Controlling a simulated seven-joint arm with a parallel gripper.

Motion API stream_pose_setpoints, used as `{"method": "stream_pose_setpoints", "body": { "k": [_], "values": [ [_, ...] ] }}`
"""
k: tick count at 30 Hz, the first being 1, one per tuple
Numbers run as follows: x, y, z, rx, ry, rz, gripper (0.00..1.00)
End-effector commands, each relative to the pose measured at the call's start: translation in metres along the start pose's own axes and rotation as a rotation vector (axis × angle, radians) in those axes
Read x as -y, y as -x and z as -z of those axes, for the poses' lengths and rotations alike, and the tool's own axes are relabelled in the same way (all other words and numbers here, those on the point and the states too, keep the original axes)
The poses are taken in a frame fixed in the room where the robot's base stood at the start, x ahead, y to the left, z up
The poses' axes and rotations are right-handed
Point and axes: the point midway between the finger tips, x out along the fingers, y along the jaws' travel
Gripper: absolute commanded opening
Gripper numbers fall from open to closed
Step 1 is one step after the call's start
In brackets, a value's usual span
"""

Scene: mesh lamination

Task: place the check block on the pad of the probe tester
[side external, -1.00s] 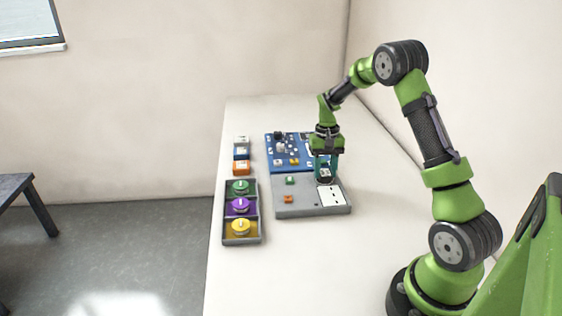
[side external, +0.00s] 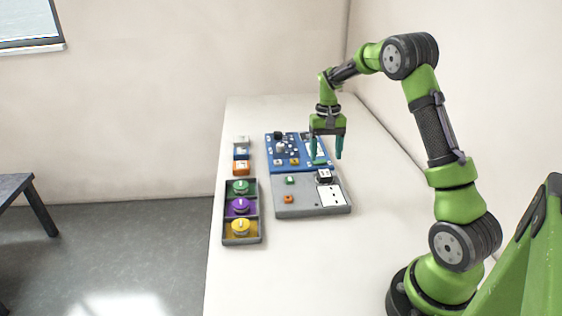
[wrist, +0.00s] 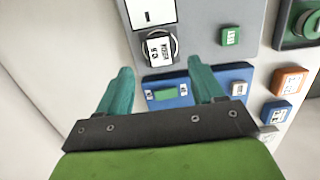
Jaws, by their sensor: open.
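The check block (side external: 325,175), a small pale block with dark markings, sits on the dark pad at the far right corner of the grey probe tester (side external: 301,207). In the wrist view the block (wrist: 157,48) shows its printed top face, with the round dark pad (wrist: 175,47) showing beside it. The block looks slightly turned on the pad. My gripper (side external: 326,158) is open and empty, raised above and behind the block. In the wrist view my gripper's two teal fingers (wrist: 162,68) are spread apart, clear of the block.
A blue board (side external: 284,166) with small parts lies behind the tester. Left of it stand an orange block (side external: 241,168) and a grey tray (side external: 242,241) with green, purple and yellow round pieces. The tester carries a green button (side external: 290,180) and a white panel (side external: 331,195). The front table is clear.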

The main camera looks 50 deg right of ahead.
Motion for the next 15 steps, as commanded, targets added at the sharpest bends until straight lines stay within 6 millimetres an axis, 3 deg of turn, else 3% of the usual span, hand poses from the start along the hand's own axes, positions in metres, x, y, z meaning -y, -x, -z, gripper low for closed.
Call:
{"method": "stream_pose_setpoints", "body": {
  "k": [6,12,15],
  "values": [
    [0.000,0.043,0.001,-0.002,0.001,0.000,0.67],
    [0.002,0.062,-0.002,-0.005,0.005,0.003,0.67],
    [0.011,0.075,-0.015,-0.031,0.026,0.020,0.67]
  ]
}}
